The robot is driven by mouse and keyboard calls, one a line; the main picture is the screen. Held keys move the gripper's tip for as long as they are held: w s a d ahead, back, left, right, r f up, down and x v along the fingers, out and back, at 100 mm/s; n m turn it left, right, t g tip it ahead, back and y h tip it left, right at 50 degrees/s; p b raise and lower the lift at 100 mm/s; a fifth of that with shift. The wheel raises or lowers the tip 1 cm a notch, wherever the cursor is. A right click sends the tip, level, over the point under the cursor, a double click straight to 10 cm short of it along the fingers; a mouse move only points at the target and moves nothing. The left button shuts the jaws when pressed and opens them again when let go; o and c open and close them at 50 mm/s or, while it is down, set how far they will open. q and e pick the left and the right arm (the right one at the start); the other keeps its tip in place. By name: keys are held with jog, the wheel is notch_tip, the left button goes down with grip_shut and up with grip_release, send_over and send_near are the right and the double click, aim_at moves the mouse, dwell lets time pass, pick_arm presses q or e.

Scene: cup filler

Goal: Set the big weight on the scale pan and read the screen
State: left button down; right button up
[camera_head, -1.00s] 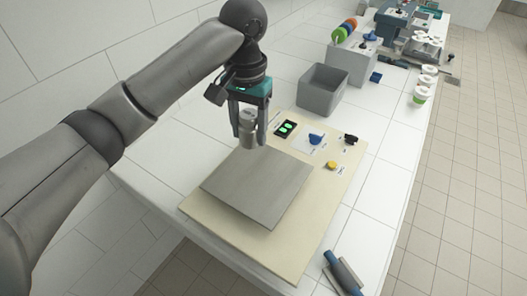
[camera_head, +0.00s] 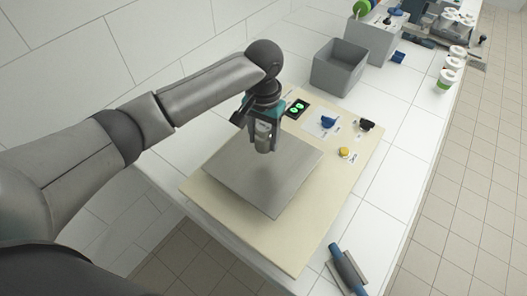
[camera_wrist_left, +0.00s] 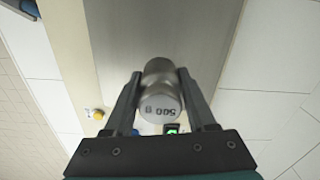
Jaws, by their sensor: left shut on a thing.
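My left gripper (camera_head: 264,148) is shut on the big weight (camera_head: 262,134), a grey metal cylinder. It holds the weight over the back part of the scale pan (camera_head: 262,182), a flat grey square plate. In the left wrist view the weight (camera_wrist_left: 160,92) sits between both fingers and its end reads 500. I cannot tell whether the weight touches the pan. The screen (camera_head: 297,109) is a small black display with green marks behind the pan; its reading is too small to make out. My right gripper is not in view.
The pan sits on a cream board (camera_head: 310,235) with a blue part (camera_head: 328,121), a black part (camera_head: 366,125) and a yellow button (camera_head: 345,152). A grey bin (camera_head: 339,67) stands behind it. A blue-and-grey tool (camera_head: 347,270) lies at the front right. White-lidded cups stand at the back right.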

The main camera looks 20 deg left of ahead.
aim_at(264, 127)
pick_arm(q)
jog(key=shift+w+f, duration=0.1)
jog(key=shift+f, duration=0.6)
jog(key=shift+f+b, duration=0.3)
jog(key=shift+f, duration=1.8)
jog(key=shift+c, duration=1.1)
grip_release()
jog(key=shift+f, duration=0.2)
notch_tip(264, 127, up, 12)
jog(key=shift+r+p, duration=0.15)
jog(key=shift+p, duration=0.45)
